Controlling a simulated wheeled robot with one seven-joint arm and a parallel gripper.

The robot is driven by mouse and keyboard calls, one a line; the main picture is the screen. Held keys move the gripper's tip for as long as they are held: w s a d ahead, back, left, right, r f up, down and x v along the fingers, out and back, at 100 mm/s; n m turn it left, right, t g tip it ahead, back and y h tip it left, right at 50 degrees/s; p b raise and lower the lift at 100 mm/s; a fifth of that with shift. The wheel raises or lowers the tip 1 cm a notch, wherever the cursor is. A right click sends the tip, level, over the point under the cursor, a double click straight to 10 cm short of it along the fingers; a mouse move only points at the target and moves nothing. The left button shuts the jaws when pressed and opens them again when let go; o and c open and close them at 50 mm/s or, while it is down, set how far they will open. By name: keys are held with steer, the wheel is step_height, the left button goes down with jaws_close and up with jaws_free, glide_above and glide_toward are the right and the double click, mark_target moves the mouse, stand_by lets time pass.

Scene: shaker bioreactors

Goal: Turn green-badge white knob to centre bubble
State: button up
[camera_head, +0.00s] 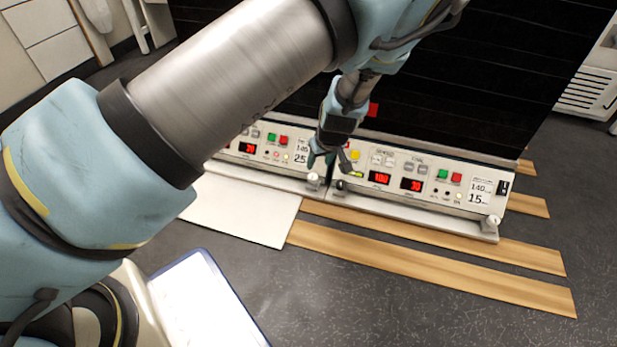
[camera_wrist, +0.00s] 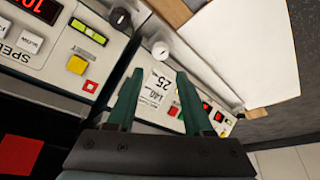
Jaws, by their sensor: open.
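My gripper (camera_head: 328,165) is open and empty, pointing down near the seam between two control panels. In the wrist view its fingers (camera_wrist: 160,75) stand apart, with a white knob (camera_wrist: 160,49) just beyond the gap, not held. That knob (camera_head: 313,179) sits at the left unit's right corner. A dark knob (camera_head: 341,186) is beside it on the right unit, near a yellow-green bubble level (camera_wrist: 88,31). Another white knob (camera_head: 492,221) is at the right unit's far right corner. I cannot make out a green badge or the bubble's position.
The right panel (camera_head: 415,172) has red displays and buttons. A white board (camera_head: 245,212) lies in front of the left unit. Wooden strips (camera_head: 430,265) lie on the dark floor around the right unit. A dark cabinet rises behind the panels.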

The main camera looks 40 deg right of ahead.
mark_target(313, 177)
steer(key=b+x, duration=0.5)
steer(key=x, duration=0.5)
steer(key=shift+f, duration=0.2)
jaws_close()
